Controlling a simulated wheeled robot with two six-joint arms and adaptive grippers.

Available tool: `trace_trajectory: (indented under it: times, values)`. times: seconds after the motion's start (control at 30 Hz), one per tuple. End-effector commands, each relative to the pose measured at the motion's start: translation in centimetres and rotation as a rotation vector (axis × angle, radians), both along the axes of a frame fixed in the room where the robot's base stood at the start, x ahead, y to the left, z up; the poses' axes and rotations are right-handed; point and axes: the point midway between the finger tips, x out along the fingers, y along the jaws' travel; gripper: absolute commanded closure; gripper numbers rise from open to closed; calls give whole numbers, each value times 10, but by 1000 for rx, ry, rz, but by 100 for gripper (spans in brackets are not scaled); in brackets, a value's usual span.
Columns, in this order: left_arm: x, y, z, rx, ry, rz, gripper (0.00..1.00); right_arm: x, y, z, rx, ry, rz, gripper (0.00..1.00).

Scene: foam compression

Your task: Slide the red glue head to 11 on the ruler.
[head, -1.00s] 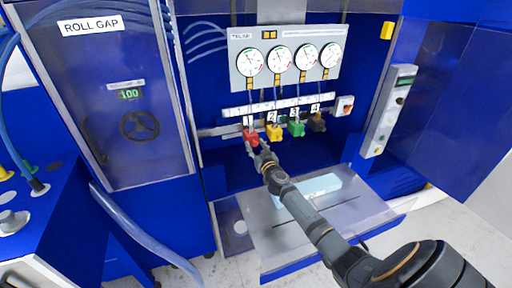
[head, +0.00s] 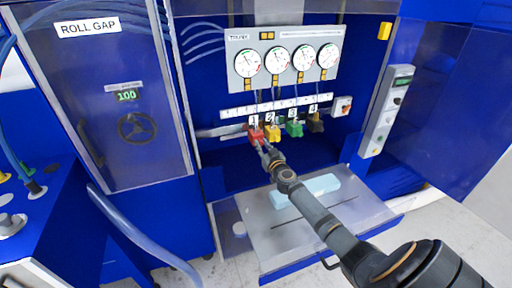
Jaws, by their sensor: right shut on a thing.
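The red glue head (head: 256,136) hangs on the rail under the white ruler (head: 276,107), below the label 1. It is the leftmost head, close beside the yellow glue head (head: 273,132). My right gripper (head: 263,147) reaches up from the lower right and is shut on the red head. The ruler's numbers are too small to read. My left gripper is not in view.
A green head (head: 294,128) and a dark head (head: 315,123) hang further right on the rail. Gauges (head: 285,60) sit above. A pale blue foam block (head: 305,191) lies on the tray (head: 347,214) below. Rail left of the red head is free.

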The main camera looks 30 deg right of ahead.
Motion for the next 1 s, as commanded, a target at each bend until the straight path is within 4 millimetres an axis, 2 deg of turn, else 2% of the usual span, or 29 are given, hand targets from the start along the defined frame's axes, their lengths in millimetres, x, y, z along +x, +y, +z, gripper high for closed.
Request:
trace_trajectory:
  times: [0.23,0.27,0.4,0.43,0.77,0.87,1.0]
  values:
    - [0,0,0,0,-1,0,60,0,-1,0,1,0,-1,100]
    - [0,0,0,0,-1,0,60,0,-1,0,1,0,-1,77]
    - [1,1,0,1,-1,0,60,0,-1,0,1,0,0,58]
    - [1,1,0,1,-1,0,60,0,-1,0,1,0,0,56]
    - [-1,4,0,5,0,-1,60,-4,0,0,0,0,0,56]
    - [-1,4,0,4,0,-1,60,-16,3,-1,-1,0,1,56]
    - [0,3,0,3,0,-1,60,-48,11,-2,-2,4,4,56]
